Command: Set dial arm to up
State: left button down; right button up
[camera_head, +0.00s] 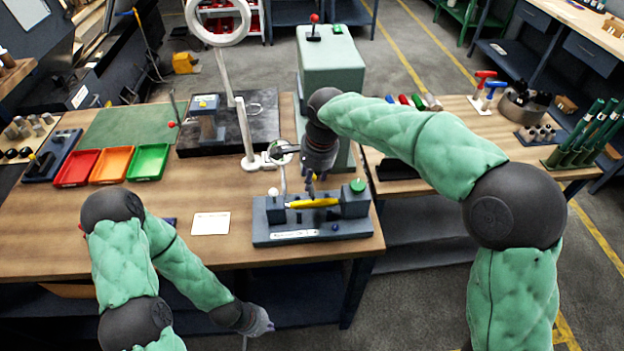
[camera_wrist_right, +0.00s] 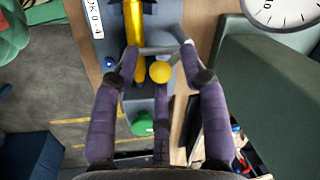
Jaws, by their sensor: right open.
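A grey-blue bench fixture (camera_head: 345,228) with a green knob (camera_head: 357,185) stands at the table's front edge and holds a yellow bar (camera_head: 315,203). A round white-faced dial (camera_head: 281,149) sits above its left part; it also shows at the top right of the right wrist view (camera_wrist_right: 284,8). A yellow ball (camera_wrist_right: 160,72) lies between my right fingers, near a grey bar (camera_wrist_right: 165,49). I cannot tell if they touch. My right gripper (camera_head: 311,186) points down over the fixture, open. My left gripper (camera_head: 262,323) hangs low before the table; its fingers are unclear.
A green machine column (camera_head: 330,65) stands behind the fixture. Left on the table are a ring lamp stand (camera_head: 245,135), red (camera_head: 77,168), orange (camera_head: 112,164) and green (camera_head: 148,162) trays. A white card (camera_head: 210,223) lies left of the fixture with bare wood around it.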

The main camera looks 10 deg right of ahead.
jog(key=shift+w+f, duration=0.15)
jog(key=shift+f, duration=0.55)
grip_shut()
jog(key=g+p, duration=0.1)
jog(key=p, duration=0.4)
jog(key=w+r+g+p, duration=0.1)
jog(key=g+p, duration=0.1)
jog(key=p, duration=0.3)
jog(key=w+g+p, duration=0.1)
jog(key=g+p, duration=0.1)
jog(key=p, duration=0.3)
jog(key=shift+w+r, duration=0.2)
jog(key=shift+r, duration=0.15)
jog(key=shift+w+f+g+p, duration=0.1)
jog(key=shift+w+g+p, duration=0.15)
jog(key=shift+p, duration=0.6)
jog(key=shift+s, duration=0.1)
